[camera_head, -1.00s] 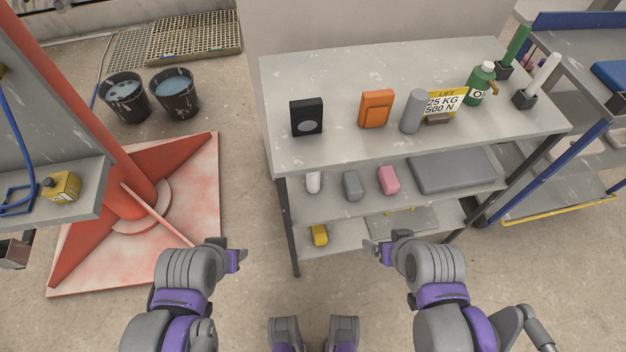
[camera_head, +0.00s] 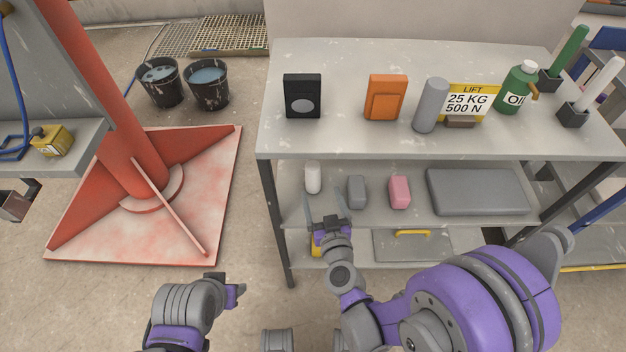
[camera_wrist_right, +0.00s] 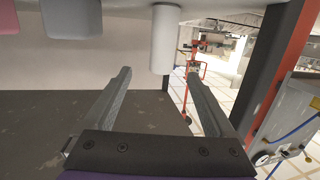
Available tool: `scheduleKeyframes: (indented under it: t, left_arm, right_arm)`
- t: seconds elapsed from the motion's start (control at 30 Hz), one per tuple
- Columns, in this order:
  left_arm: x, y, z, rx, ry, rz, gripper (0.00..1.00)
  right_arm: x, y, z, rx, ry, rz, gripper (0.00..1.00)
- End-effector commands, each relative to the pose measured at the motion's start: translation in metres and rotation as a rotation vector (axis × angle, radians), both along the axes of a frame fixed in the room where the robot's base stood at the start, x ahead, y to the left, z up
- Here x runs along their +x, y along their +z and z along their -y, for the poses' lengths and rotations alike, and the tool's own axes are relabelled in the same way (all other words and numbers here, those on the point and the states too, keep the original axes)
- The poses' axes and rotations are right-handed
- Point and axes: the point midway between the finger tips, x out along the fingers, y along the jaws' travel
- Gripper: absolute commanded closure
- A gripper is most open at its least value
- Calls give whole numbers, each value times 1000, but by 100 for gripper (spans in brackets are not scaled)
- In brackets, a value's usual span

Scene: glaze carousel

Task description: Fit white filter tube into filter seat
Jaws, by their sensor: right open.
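A short white cylinder (camera_head: 313,177), which looks like the white filter tube, stands upright on the middle shelf at its left end. My right gripper (camera_head: 323,204) is open and empty, just in front of it at the shelf's front edge. In the right wrist view the white cylinder (camera_wrist_right: 165,42) lies ahead between the lines of the open fingers (camera_wrist_right: 160,78), apart from them. A taller white rod (camera_head: 603,84) stands in a black block (camera_head: 573,115) at the right of the top. I cannot tell which thing is the filter seat. My left gripper (camera_head: 238,291) hangs low left.
A grey block (camera_head: 357,192) and a pink block (camera_head: 399,192) stand right of the white cylinder. The bench top (camera_head: 350,140) overhangs the shelf. A table leg (camera_head: 273,215) is close left. A yellow object (camera_head: 317,245) is below, partly hidden by my gripper.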

Motion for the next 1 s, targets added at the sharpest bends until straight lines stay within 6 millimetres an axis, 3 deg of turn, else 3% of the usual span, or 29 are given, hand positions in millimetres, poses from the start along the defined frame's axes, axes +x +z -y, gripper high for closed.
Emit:
scheduleKeyframes:
  t: [0.2,0.47,0.73,1.0]
  left_arm:
    - [0,2,0,0,0,1,50]
    - [0,1,0,0,0,1,50]
    - [0,0,0,0,0,0,50]
    - [0,1,0,0,0,0,50]
  right_arm:
    - [34,-4,-6,-1,-2,0,11]
    - [51,-7,-11,0,0,0,11]
    - [87,-14,-20,0,1,-1,11]
    - [94,-14,-22,0,1,0,11]
